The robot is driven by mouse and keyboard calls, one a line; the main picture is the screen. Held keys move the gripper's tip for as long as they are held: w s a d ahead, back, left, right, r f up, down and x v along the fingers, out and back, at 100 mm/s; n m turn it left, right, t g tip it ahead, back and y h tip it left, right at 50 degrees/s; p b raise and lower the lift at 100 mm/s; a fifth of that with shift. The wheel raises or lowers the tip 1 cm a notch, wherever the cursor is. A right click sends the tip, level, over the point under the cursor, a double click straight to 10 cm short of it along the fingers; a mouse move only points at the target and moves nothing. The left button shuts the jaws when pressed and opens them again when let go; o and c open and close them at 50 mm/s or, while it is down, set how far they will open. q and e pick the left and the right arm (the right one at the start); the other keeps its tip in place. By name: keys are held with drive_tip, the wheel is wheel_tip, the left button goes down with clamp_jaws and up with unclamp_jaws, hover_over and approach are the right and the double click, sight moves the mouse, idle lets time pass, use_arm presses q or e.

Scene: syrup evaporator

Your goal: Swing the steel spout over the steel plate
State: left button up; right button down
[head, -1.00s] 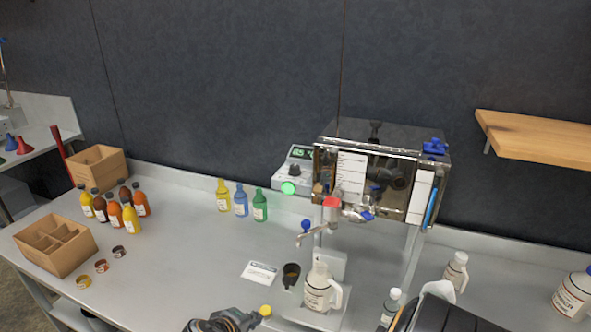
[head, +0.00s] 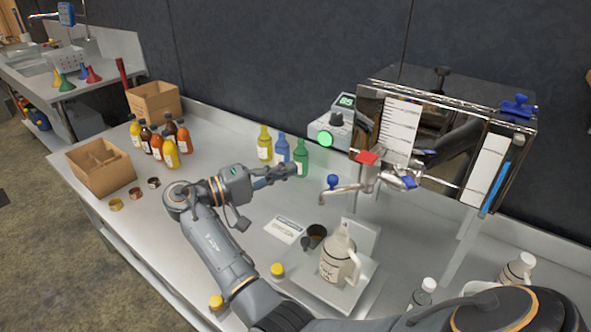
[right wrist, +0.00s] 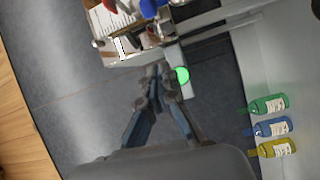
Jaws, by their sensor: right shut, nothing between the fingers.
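The steel spout (head: 342,191) with a blue knob sticks out leftward from the tap under the evaporator pan. Its outlet end points left, above the bench. The steel plate (head: 352,293) lies below, to the right of that end, with a white jug (head: 334,262) standing on it. My right gripper (head: 292,169) is shut and empty, in front of the green bottle in the head view and left of the spout, apart from it. In the right wrist view its closed fingers (right wrist: 157,84) show near the green light. My left gripper is not in view.
Yellow, blue and green bottles (head: 265,143) stand behind my gripper. A dark cup (head: 315,235) and a card (head: 286,229) lie near the jug.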

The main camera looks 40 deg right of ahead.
sight(347, 188)
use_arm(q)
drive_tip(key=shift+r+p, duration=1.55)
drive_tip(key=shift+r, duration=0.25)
use_arm(e)
drive_tip(key=s+d, duration=0.5)
drive_tip(key=shift+d+f, duration=0.15)
drive_tip(key=shift+d, duration=0.15)
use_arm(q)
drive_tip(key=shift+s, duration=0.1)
